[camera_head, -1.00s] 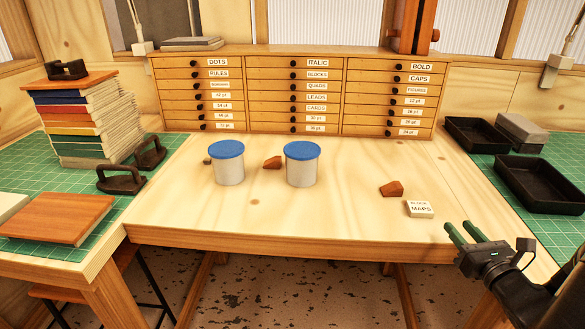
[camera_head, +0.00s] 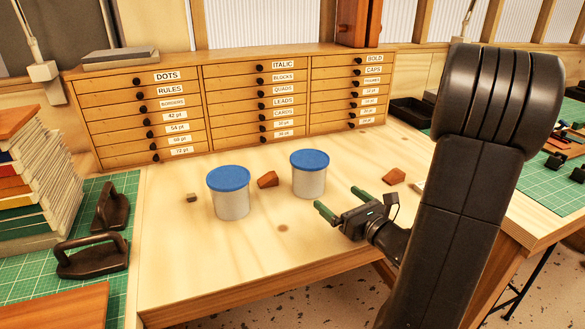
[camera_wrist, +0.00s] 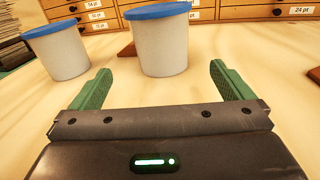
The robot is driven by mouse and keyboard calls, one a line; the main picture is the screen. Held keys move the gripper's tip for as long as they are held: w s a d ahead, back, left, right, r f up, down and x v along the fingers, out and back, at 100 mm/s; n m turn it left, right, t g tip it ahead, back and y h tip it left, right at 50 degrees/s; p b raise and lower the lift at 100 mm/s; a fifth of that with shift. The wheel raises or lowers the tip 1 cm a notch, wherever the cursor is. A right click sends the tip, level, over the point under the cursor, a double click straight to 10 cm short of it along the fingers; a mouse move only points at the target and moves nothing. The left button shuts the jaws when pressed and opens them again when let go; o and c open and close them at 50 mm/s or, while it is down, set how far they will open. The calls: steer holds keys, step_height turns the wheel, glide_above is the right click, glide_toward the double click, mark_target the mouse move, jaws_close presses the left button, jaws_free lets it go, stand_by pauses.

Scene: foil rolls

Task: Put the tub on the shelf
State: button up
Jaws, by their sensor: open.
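Two pale grey tubs with blue lids stand upright on the wooden table (camera_head: 200,270). The left tub (camera_head: 231,195) is nearer the front, and the right tub (camera_head: 309,177) stands a little farther back. My gripper (camera_head: 341,200) is open and empty, in front of the right tub and apart from it. In the wrist view the right tub (camera_wrist: 160,45) is ahead, roughly between the green fingers, beyond their tips. The left tub (camera_wrist: 60,50) is outside the left finger. I cannot tell which surface is the shelf; a drawer cabinet (camera_head: 235,110) with a flat top stands behind the tubs.
A reddish-brown wedge (camera_head: 267,179) lies between the tubs, another (camera_head: 394,176) to the right. A small block (camera_head: 191,197) lies left. Dark irons (camera_head: 92,256) and stacked books (camera_head: 40,190) stand far left. A grey slab (camera_head: 120,55) lies on the cabinet. The table's front is clear.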

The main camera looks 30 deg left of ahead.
mark_target(309, 174)
steer(key=p+x, duration=0.2)
steer(key=x, duration=1.2)
steer(key=c, duration=0.9)
steer(key=shift+o, duration=0.2)
steer(key=shift+r, duration=0.1)
